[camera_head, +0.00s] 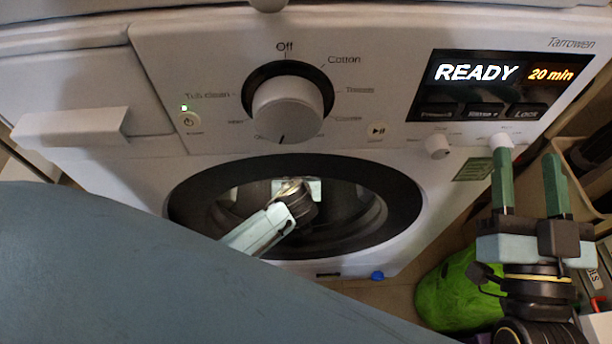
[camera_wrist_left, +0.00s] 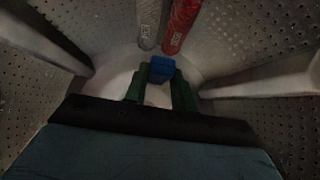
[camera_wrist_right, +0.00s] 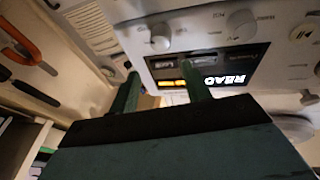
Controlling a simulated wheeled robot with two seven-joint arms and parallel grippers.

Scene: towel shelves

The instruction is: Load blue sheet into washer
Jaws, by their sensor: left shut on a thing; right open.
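The white washer (camera_head: 400,235) stands in front of me, and its round front opening (camera_head: 395,190) is unobstructed apart from my left arm reaching in. In the left wrist view my left gripper (camera_wrist_left: 160,86) is inside the perforated metal drum (camera_wrist_left: 255,40), shut on a small blue item (camera_wrist_left: 160,68), which I take to be the blue sheet. The head view does not show its fingertips or the blue item. My right gripper (camera_head: 527,152) is open and empty in front of the washer's right side, below the display; it also shows in the right wrist view (camera_wrist_right: 160,75).
A red item (camera_wrist_left: 180,27) and a grey item (camera_wrist_left: 150,22) with printed labels lie in the drum beyond the blue item. The display (camera_head: 490,75) reads READY, 20 min. A bright green object (camera_head: 450,290) and storage bins (camera_head: 580,170) sit near my right gripper.

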